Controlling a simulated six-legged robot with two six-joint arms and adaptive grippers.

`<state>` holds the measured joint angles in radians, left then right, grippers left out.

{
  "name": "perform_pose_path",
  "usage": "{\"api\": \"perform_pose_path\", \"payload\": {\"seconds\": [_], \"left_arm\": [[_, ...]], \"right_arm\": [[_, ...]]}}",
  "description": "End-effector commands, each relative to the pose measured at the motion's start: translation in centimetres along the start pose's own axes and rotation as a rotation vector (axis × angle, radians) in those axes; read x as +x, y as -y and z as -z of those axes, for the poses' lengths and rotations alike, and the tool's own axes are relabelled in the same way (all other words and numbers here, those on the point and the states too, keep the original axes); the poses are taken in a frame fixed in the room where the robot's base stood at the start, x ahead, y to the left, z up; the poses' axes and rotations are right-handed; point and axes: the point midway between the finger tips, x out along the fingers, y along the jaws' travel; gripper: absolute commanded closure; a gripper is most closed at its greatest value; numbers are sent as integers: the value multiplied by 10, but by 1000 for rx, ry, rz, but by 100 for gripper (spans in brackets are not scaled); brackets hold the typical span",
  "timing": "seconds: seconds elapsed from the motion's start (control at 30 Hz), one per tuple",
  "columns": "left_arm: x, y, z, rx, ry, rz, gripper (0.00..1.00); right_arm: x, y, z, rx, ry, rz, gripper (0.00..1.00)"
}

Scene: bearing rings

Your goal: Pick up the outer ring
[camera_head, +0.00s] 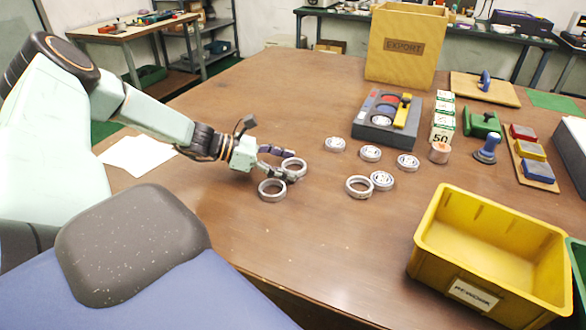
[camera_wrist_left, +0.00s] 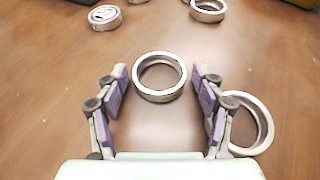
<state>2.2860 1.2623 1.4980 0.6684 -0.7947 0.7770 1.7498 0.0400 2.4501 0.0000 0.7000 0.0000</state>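A plain metal ring (camera_head: 304,171) lies flat on the brown table (camera_head: 240,110). My left gripper (camera_head: 288,165) is open around its near part, one finger on each side. In the left wrist view this ring (camera_wrist_left: 160,97) sits between the open fingertips of the left gripper (camera_wrist_left: 160,76), with a gap showing on each side. A second plain ring (camera_head: 272,197) lies close by, outside one finger; it also shows in the wrist view (camera_wrist_left: 266,128), partly hidden by that finger. A third plain ring (camera_head: 359,194) lies farther right. My right gripper is not in view.
Several bearings, one of them here (camera_head: 382,182), lie to the right. A yellow rework bin (camera_head: 440,262) stands front right. The table around the left gripper is largely clear.

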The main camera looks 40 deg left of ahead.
Motion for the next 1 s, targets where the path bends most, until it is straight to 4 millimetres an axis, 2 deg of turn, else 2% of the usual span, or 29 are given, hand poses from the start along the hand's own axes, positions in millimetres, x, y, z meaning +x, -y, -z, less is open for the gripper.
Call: {"api": "perform_pose_path", "payload": {"seconds": [0.07,0.5,0.77,1.0], "left_arm": [[0,0,0,0,0,0,40],[0,0,0,0,0,0,77],[-1,0,-2,0,1,0,78],[-9,0,-23,1,3,-1,78]], "right_arm": [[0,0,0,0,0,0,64],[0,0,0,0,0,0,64],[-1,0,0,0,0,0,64],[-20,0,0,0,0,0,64]]}}
